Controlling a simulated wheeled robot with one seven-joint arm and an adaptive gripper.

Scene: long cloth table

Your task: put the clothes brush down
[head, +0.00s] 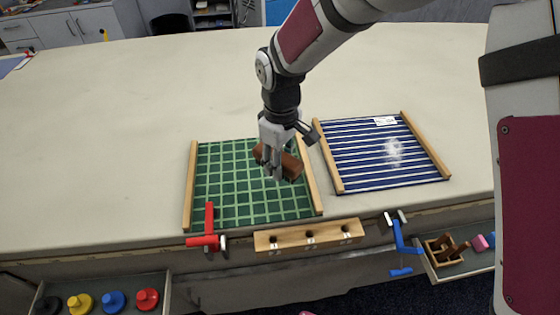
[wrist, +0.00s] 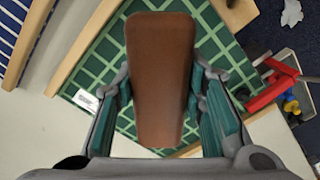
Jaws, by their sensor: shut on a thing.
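The clothes brush (head: 290,166) is a brown wooden block. My gripper (head: 272,172) is shut on it and holds it over the green checked cloth panel (head: 215,180) between two wooden rails. In the wrist view the brush (wrist: 160,75) shows its flat, tapered brown face between the green-padded fingers of my gripper (wrist: 165,115). Its underside is hidden, and I cannot tell whether it touches the cloth.
A blue striped panel (head: 365,150) with wooden rails lies to the right. A red clamp (head: 208,228), a wooden block with holes (head: 308,236) and a blue clamp (head: 400,240) sit at the front edge. Open drawers hold coloured knobs (head: 113,300) and a wooden box (head: 440,248). The table behind is clear.

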